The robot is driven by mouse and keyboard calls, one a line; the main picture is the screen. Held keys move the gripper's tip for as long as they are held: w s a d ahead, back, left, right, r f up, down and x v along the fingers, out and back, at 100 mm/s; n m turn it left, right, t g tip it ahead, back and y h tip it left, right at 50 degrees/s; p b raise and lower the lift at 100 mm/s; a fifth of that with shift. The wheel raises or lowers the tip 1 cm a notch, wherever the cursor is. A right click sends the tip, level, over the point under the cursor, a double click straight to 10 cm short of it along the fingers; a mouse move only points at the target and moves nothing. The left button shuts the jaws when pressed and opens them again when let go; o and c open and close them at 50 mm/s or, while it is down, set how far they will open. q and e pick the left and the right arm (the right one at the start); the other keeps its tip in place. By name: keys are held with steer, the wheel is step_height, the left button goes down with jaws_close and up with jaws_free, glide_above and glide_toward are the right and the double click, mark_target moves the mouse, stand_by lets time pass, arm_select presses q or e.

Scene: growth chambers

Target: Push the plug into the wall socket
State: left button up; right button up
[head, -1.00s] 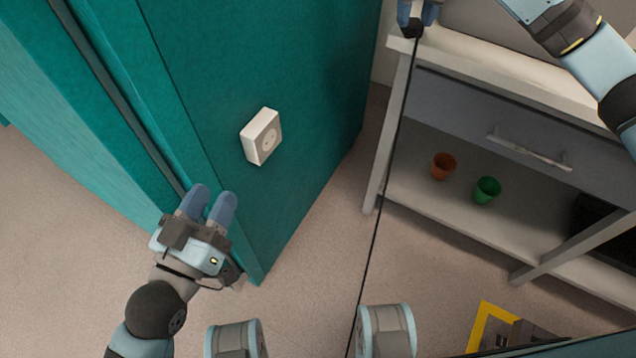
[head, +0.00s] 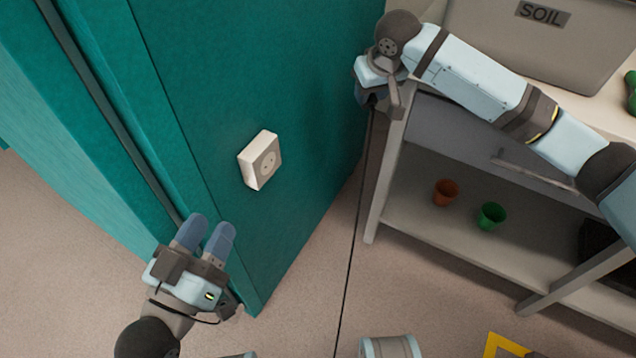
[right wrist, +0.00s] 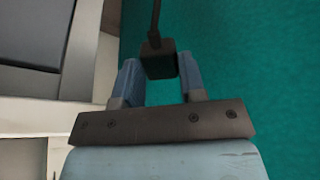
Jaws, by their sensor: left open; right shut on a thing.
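The white wall socket (head: 261,160) is fixed to the teal panel, its round face turned to the right. My right gripper (right wrist: 160,78) is shut on the black plug (right wrist: 159,62), whose cord leaves it at the top of the right wrist view. In the head view the right gripper (head: 372,100) is right of and above the socket, well apart from it, and the plug is mostly hidden by the hand. The black cord (head: 352,240) hangs down from it. My left gripper (head: 206,232) is open and empty, below and left of the socket.
The teal panel (head: 310,110) ends at a lower right edge. Close right of the right hand stands a grey shelf unit (head: 440,215) with an orange pot (head: 446,192) and a green pot (head: 491,216). A bin marked SOIL (head: 545,50) stands on top.

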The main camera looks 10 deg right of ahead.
steer(key=s+a+f+n+t+y, duration=0.3)
steer(key=a+f, duration=0.2)
steer(key=f, duration=0.1)
arm_select(q)
steer(key=shift+w+a+f+g+y+p, duration=0.15)
steer(key=shift+f+g+y+p, duration=0.15)
steer(key=shift+f, duration=0.35)
arm_select(e)
steer(key=s+a+n+t+y, duration=0.2)
steer(key=s+a+y, duration=0.2)
steer(key=s, duration=0.3)
steer(key=s+a+n+t+y, duration=0.1)
steer(key=s+a+n+y, duration=0.2)
steer(key=s+y, duration=0.3)
steer(key=shift+s+a+f+t+y, duration=0.35)
steer(key=shift+s+a, duration=0.25)
steer(key=shift+s, duration=0.6)
steer(key=shift+w, duration=0.1)
arm_select(q)
steer(key=shift+s+d+r+h+b, duration=0.2)
steer(key=shift+d+r+h+b, duration=0.25)
steer(key=shift+b, duration=0.75)
arm_select(e)
steer(key=shift+x, duration=2.85)
arm_select(q)
steer(key=shift+f, duration=0.1)
